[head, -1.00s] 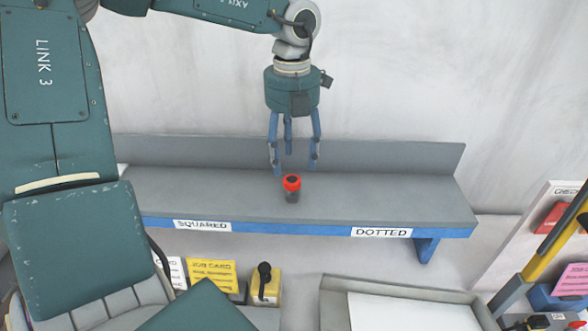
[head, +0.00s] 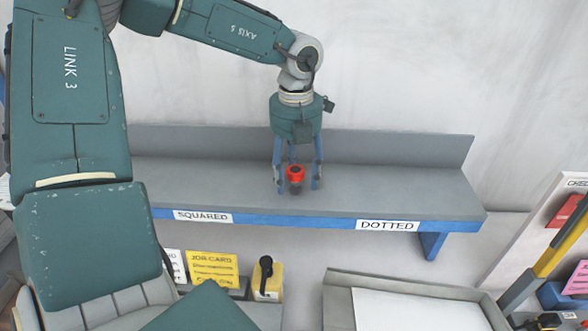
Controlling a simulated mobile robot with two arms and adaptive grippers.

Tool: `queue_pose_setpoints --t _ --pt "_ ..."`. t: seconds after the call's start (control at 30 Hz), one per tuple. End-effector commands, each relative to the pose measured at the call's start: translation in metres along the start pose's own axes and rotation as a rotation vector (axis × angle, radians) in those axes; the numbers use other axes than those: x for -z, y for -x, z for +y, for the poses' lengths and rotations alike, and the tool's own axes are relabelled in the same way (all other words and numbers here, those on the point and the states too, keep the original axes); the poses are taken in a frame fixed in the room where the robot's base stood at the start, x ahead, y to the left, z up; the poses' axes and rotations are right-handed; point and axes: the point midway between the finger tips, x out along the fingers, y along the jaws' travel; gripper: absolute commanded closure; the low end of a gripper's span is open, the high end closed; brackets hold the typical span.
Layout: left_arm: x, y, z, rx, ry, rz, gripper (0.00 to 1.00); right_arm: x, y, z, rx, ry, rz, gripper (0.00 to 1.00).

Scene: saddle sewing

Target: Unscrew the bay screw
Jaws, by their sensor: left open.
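A small dark piece with a red top, which I take to be the bay screw (head: 295,174), stands upright on the grey shelf (head: 400,190), between the SQUARED label (head: 203,216) and the DOTTED label (head: 388,225). My left gripper (head: 297,186) points straight down over it. Its blue fingers are open and spread around the red top, with their tips low near the shelf surface. I cannot tell whether any finger touches the piece. My right gripper is not in the view.
Below the shelf are a yellow job card (head: 212,268), a yellow block with a black knob (head: 267,281) and a tray (head: 410,280) with a white sheet. A board with red and pink items stands at the right. The shelf is otherwise bare.

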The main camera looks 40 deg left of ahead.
Motion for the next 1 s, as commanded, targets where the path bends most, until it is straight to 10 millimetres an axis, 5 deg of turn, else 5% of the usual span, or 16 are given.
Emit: queue_pose_setpoints --t 0.03,0.27,1.0 --pt "0.0 0.0 0.0 0.0 0.0 0.0 0.52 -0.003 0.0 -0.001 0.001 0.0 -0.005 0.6" --pt "0.0 0.0 0.0 0.0 0.0 0.0 0.98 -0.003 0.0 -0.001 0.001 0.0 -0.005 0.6" --pt "-0.001 -0.002 0.0 -0.001 0.185 -0.003 0.99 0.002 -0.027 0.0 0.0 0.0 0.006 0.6"
